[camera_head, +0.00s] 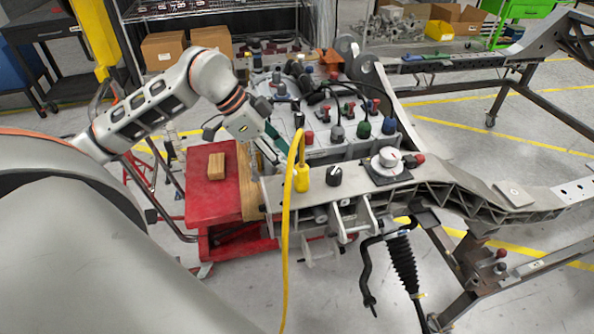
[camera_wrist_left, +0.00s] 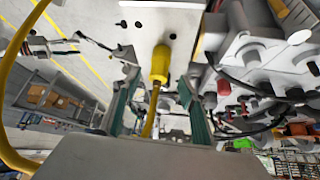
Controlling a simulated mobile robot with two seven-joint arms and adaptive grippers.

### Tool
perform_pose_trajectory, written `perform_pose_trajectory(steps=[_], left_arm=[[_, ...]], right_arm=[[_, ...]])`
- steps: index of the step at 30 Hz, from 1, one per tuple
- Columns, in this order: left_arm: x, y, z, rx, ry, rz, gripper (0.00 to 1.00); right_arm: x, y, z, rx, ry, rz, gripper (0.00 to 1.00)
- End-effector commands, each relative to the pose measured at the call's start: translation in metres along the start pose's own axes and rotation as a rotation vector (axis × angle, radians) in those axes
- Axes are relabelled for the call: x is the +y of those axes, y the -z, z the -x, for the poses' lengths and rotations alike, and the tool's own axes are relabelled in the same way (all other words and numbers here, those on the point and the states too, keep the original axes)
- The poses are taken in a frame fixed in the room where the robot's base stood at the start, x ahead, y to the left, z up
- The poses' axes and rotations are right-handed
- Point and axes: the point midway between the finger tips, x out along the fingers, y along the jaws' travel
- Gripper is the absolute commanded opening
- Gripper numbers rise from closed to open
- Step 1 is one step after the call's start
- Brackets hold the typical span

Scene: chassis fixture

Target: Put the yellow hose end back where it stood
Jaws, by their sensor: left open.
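The yellow hose end (camera_head: 302,178) stands upright on the grey chassis beam (camera_head: 380,185), next to a black knob (camera_head: 334,176). Its yellow hose (camera_head: 287,230) arches up from its top and hangs down in front of the beam. My left gripper (camera_head: 276,152) is just to the left of and behind the hose end. In the left wrist view the hose end (camera_wrist_left: 160,62) lies ahead of the two spread teal fingers (camera_wrist_left: 157,100), in line with the gap between them. The gripper is open; I see no finger touching the hose end. My right gripper is out of view.
A red cart (camera_head: 205,207) with a wooden block (camera_head: 216,165) stands left of the beam. A plate with several coloured knobs (camera_head: 364,130) lies behind. A white round dial (camera_head: 386,157) and a red knob sit to the right on the beam.

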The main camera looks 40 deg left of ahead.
Motion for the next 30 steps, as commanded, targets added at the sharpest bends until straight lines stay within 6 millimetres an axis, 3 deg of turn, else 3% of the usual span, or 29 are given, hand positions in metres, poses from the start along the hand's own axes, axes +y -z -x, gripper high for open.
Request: perform_pose_trajectory(steps=[3,10,30], left_arm=[[-0.001,-0.002,0.022,-0.003,0.002,0.0,0.43],[0.0,-0.001,0.048,-0.002,0.0,0.001,0.43],[0.0,0.0,0.052,0.0,-0.001,0.0,0.43]], right_arm=[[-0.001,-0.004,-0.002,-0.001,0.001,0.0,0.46],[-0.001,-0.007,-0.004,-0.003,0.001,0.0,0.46],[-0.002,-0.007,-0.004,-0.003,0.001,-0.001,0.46]])
